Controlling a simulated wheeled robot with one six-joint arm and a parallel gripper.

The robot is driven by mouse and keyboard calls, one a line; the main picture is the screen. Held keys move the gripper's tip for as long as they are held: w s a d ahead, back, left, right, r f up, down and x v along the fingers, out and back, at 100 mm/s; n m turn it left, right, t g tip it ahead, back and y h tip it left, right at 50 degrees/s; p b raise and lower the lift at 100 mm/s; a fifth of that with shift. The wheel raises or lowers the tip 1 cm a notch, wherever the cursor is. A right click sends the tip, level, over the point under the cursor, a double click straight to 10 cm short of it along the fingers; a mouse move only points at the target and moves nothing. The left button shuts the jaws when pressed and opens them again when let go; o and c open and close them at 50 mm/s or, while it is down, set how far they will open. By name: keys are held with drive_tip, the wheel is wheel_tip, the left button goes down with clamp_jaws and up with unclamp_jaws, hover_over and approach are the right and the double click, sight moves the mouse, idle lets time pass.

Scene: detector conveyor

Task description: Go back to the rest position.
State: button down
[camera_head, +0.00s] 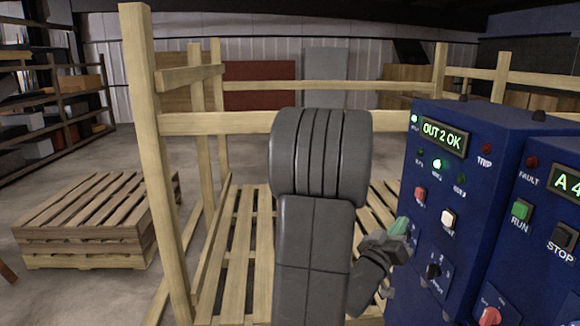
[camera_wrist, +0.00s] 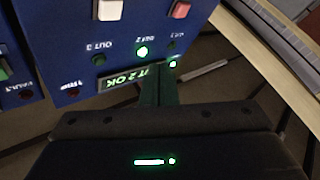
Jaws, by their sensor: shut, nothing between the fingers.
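My gripper (camera_head: 401,227) is in front of the left side of the blue control panel (camera_head: 466,190) in the head view, near its red button (camera_head: 420,194) and white button (camera_head: 448,218). In the wrist view the narrow dark green fingers of my gripper (camera_wrist: 160,78) are together with nothing between them. They overlap the lower edge of the upside-down panel there; I cannot tell whether they touch it. The panel display (camera_head: 443,134) reads OUT 2 OK. The middle green lamp (camera_head: 437,163) is lit, and it also glows in the wrist view (camera_wrist: 142,51).
A second blue panel (camera_head: 547,190) with a green RUN button (camera_head: 521,210) and black STOP button (camera_head: 563,236) stands at the right. A wooden fence (camera_head: 160,150) stands beyond my arm. A pallet stack (camera_head: 90,215) lies at the left. Concrete floor is open around it.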

drive_tip(key=d+b, duration=0.1)
drive_tip(key=d, duration=0.1)
drive_tip(key=d+b, duration=0.2)
drive_tip(key=d, duration=0.1)
drive_tip(key=shift+w+d+f+b, duration=0.2)
drive_tip(key=shift+w+d+b, duration=0.05)
drive_tip(key=shift+d+b, duration=0.1)
drive_tip(key=p, duration=0.4)
drive_tip(key=shift+r+p, duration=0.4)
drive_tip(key=shift+p, duration=0.4)
